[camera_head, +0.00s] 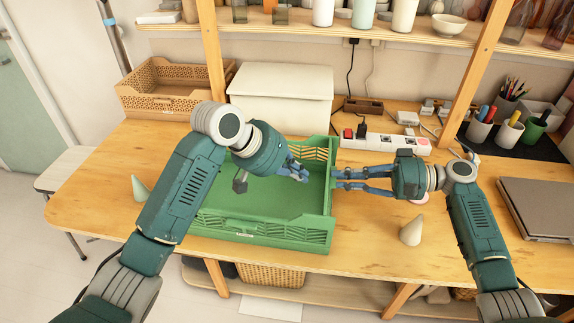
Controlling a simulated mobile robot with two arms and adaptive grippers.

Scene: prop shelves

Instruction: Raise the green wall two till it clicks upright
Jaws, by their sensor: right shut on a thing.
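The green crate (265,205) stands on the wooden table with slotted walls. Its front wall (262,231) and a slotted wall at the back right (313,157) stand up. The right-hand wall (327,205) shows nearly edge-on and looks about upright; no label shows which wall is number two. My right gripper (340,180) reaches in from the right and is shut on this right-hand wall. My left gripper (303,172) is above the crate's inside, near the right end; its finger gap is unclear. My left arm hides the crate's left and back left parts.
A white lidded box (280,88) and a tan lattice crate (165,92) stand behind. A power strip (385,140) lies at the back right. A laptop (540,205) lies far right.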

